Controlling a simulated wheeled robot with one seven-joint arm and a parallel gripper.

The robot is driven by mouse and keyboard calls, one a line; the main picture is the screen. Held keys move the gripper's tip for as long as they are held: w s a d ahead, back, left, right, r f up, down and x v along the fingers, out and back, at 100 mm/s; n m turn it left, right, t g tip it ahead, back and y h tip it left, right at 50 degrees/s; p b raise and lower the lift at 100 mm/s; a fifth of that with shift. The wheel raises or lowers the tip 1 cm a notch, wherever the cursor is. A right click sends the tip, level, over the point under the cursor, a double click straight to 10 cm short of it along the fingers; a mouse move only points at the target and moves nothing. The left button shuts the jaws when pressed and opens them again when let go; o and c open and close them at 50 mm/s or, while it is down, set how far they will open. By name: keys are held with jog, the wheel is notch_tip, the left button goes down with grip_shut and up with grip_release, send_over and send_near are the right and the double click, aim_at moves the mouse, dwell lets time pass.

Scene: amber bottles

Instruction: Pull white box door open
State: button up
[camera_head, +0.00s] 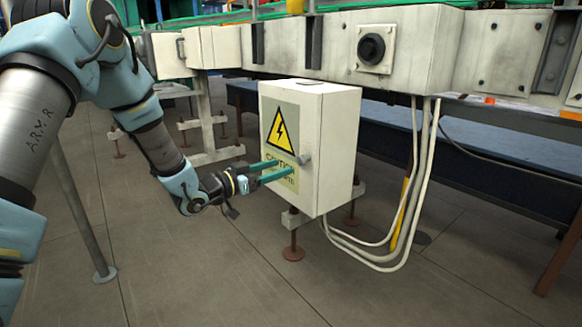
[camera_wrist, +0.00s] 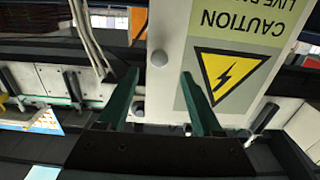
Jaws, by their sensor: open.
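The white box (camera_head: 329,150) stands on short rusty feet below the long beige machine frame. Its door (camera_head: 292,118) carries a yellow caution sign and looks shut. A small grey round knob (camera_head: 303,158) sits near the door's right edge. My gripper (camera_head: 283,167) is open in front of the door, its two green fingers pointing at it, left of and slightly below the knob in the head view. In the wrist view, the white box (camera_wrist: 170,30) appears upside down. The knob (camera_wrist: 159,58) shows just beyond the gap between my open fingertips (camera_wrist: 160,74). Contact cannot be told.
White cables (camera_head: 415,220) hang and loop to the right of the box. A grey post (camera_head: 80,215) stands at the left. The beige machine frame (camera_head: 400,50) with a black dial runs above the box. The tiled floor (camera_head: 200,275) in front is clear.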

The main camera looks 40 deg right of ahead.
aim_at(299, 161)
jog(key=d, duration=0.4)
jog(key=d+b, duration=0.1)
jog(key=d, duration=0.1)
jog(key=shift+s+d, duration=0.2)
jog(key=shift+s, duration=0.05)
grip_shut()
dwell(1.2)
